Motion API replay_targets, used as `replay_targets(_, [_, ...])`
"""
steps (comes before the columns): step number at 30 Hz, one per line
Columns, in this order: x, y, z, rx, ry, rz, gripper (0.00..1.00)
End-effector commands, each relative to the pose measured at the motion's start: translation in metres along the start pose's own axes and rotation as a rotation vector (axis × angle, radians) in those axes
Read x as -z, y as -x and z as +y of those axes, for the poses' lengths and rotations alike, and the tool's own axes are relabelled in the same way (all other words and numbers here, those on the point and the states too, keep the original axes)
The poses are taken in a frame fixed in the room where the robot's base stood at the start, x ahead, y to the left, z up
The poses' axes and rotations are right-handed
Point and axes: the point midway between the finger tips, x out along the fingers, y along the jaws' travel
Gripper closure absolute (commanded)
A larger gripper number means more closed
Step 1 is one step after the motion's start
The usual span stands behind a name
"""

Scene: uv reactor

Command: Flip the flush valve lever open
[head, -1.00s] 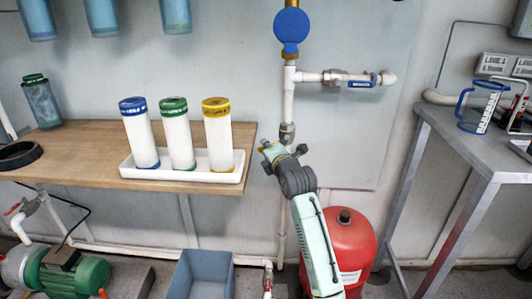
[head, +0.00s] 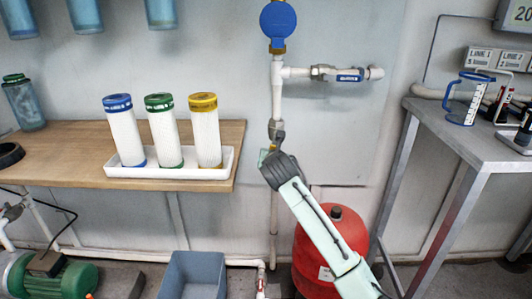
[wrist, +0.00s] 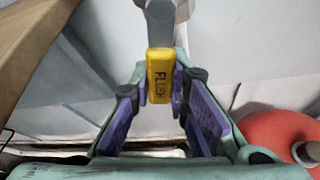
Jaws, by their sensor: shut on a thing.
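The flush valve lever is a yellow handle marked FLUSH (wrist: 160,76), pointing toward the wrist camera from a grey valve body (wrist: 162,18). My gripper (wrist: 160,97) is shut on this lever, with one purple-padded finger on each side. In the head view my gripper (head: 267,155) is at the vertical white pipe (head: 276,100), below the side branch. My wrist hides most of it there, and the yellow lever cannot be made out in that view.
A blue-handled valve (head: 349,77) sits on the side branch above. A red tank (head: 332,228) stands beside my arm. Left is a wooden bench (head: 60,165) with three filters in a white tray (head: 170,172); right is a metal table (head: 455,135). A grey bin (head: 195,275) is below.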

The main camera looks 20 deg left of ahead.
Motion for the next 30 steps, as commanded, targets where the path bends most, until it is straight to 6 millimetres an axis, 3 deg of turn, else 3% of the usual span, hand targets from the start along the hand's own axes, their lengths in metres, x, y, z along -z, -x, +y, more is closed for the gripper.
replay_targets(12, [-0.002, 0.001, -0.015, 0.083, 0.192, 0.001, 1.0])
replay_targets(30, [-0.002, 0.001, -0.018, 0.099, 0.227, 0.0, 1.0])
